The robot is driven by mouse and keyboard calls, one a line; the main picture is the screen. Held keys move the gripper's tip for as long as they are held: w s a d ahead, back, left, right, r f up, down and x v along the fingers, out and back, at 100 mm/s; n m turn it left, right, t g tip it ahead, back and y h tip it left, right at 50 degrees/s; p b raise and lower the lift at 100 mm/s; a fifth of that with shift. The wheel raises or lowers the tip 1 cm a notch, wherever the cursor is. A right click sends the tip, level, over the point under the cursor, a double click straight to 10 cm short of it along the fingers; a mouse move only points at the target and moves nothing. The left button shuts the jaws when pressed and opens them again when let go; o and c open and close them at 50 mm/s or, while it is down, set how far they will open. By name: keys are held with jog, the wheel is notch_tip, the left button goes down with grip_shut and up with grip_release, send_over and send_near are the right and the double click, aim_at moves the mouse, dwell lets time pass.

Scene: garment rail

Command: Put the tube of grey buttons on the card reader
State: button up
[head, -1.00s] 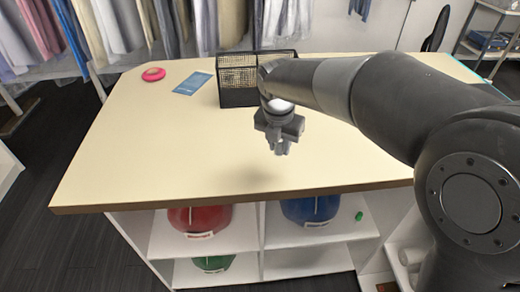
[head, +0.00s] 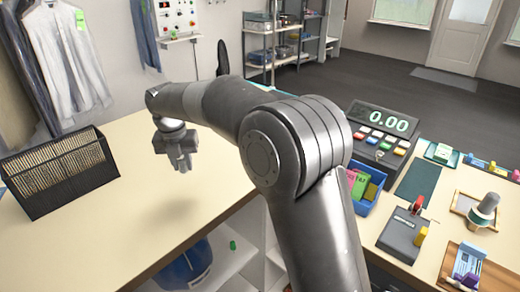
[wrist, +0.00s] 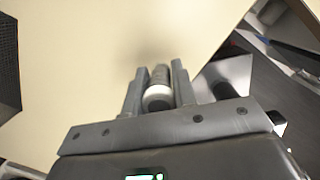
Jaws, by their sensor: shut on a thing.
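My gripper (head: 182,164) is above the pale counter, right of the black wire basket. In the wrist view, my gripper (wrist: 156,88) is shut on the tube of grey buttons (wrist: 158,90), a small grey cylinder with a white end. It is held clear of the counter, and in the head view I cannot make it out between the fingers. I cannot tell for sure which item is the card reader. A dark grey boxy device (head: 399,241) with red and yellow parts stands on the right-hand counter.
The wire basket (head: 60,172) stands on the pale counter (head: 130,225). The right-hand counter holds a till with a 0.00 display (head: 382,120), a blue bin (head: 361,203), a dark green mat (head: 418,184) and a wooden tray (head: 464,264).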

jog(key=w+d+m, duration=0.1)
jog(key=w+d, duration=0.5)
jog(key=d, duration=0.6)
jog(key=w+d+m, duration=0.2)
jog(key=w+d, duration=0.5)
jog(key=d, duration=0.5)
jog(key=w+d+m, duration=0.1)
jog(key=w+d, duration=0.5)
jog(key=d, duration=0.6)
jog(key=shift+h, duration=0.4)
jog(key=w+a+f, duration=0.1)
jog(key=a+f, duration=0.1)
jog(key=a, duration=0.1)
jog(key=w+a+f, duration=0.2)
jog(key=a, duration=0.1)
jog(key=w+a+f, duration=0.1)
jog(key=a+f, duration=0.1)
jog(key=a, duration=0.2)
jog(key=shift+w, duration=0.35)
jog(key=shift+f+m, duration=0.3)
jog(key=shift+f, duration=1.6)
jog(key=shift+f, duration=0.1)
jog(key=o, duration=1)
